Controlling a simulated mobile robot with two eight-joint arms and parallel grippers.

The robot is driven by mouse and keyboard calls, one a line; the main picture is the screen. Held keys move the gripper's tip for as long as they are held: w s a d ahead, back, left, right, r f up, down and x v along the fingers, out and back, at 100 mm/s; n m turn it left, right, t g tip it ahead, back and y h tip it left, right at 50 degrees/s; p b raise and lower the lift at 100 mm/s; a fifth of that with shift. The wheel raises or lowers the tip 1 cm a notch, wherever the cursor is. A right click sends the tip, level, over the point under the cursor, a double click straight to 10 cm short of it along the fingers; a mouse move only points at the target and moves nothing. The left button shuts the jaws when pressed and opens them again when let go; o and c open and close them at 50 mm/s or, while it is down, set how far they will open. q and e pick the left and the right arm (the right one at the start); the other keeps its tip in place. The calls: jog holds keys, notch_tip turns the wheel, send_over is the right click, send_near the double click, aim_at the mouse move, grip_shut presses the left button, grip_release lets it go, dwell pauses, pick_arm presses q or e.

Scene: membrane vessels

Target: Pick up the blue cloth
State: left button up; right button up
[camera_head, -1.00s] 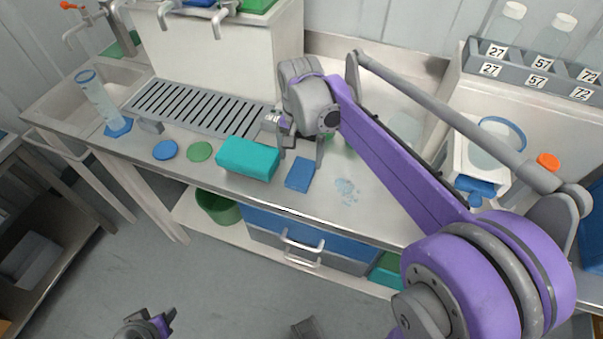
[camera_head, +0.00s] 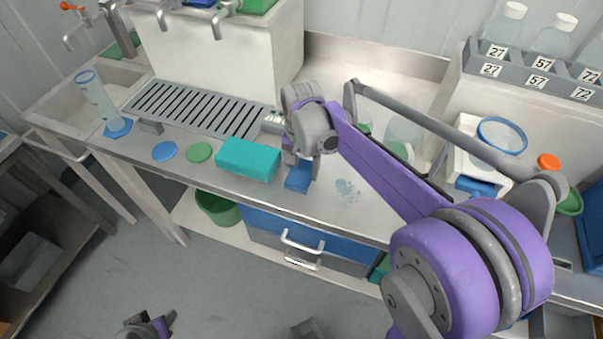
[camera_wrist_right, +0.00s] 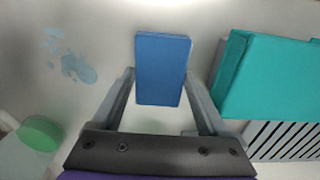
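The blue cloth (camera_head: 299,177) is a small flat rectangular block on the steel counter, beside the teal box. My right gripper (camera_head: 301,168) is just above and behind it, pointing down. In the right wrist view the blue cloth (camera_wrist_right: 162,69) lies between and slightly beyond the fingertips of my open right gripper (camera_wrist_right: 160,80). I cannot tell whether a finger touches it. My left gripper (camera_head: 160,326) shows only partly at the bottom edge of the head view, far from the counter, and its opening is unclear.
A teal box (camera_head: 248,159) stands close to the cloth's left. A pale blue spill (camera_head: 347,192) lies to its right. Blue (camera_head: 165,151) and green (camera_head: 199,152) discs lie farther left. A slotted drain (camera_head: 190,108) and white tank are behind. The counter's front edge is near the cloth.

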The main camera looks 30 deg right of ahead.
aim_at(301, 172)
jog(key=c, duration=0.5)
notch_tip(301, 172, up, 10)
jog(key=shift+r+p, duration=0.1)
jog(key=shift+p, duration=0.35)
jog(key=shift+c, duration=0.2)
